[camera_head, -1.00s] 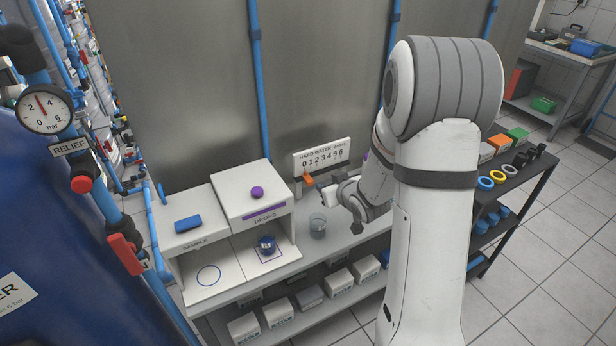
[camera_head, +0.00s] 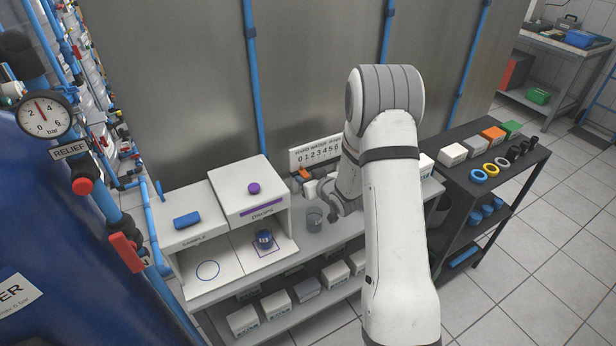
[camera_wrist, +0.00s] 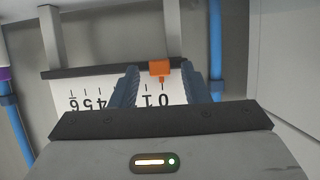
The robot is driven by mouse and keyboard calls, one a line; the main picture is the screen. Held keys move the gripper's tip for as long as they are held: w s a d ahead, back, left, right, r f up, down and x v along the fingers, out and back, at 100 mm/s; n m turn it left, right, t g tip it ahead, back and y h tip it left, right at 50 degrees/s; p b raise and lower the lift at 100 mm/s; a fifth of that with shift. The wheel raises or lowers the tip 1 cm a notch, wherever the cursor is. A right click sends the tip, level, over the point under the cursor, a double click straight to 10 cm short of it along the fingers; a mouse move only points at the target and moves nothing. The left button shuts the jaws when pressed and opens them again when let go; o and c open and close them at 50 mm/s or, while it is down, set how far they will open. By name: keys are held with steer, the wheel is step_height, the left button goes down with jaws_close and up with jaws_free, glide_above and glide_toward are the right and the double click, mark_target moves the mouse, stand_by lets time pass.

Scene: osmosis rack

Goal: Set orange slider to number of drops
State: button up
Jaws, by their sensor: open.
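The white hard water scale (camera_head: 302,156), numbered 0 to 6, stands at the back of the bench. In the wrist view the scale (camera_wrist: 112,101) appears upside down. The orange slider (camera_wrist: 160,68) sits on its dark rail with its pointer at 0. In the head view the slider (camera_head: 305,172) is partly hidden by my gripper (camera_head: 300,184). In the wrist view my gripper (camera_wrist: 165,86) is open, with one finger on each side of the slider and visible gaps to it. The fingers hide some numbers.
A glass beaker (camera_head: 314,217) stands on the bench near my arm. A dark shelf cart (camera_head: 478,185) holds boxes and rings at right.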

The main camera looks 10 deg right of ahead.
steer(key=shift+c, duration=0.3)
jaws_close()
stand_by(0.3)
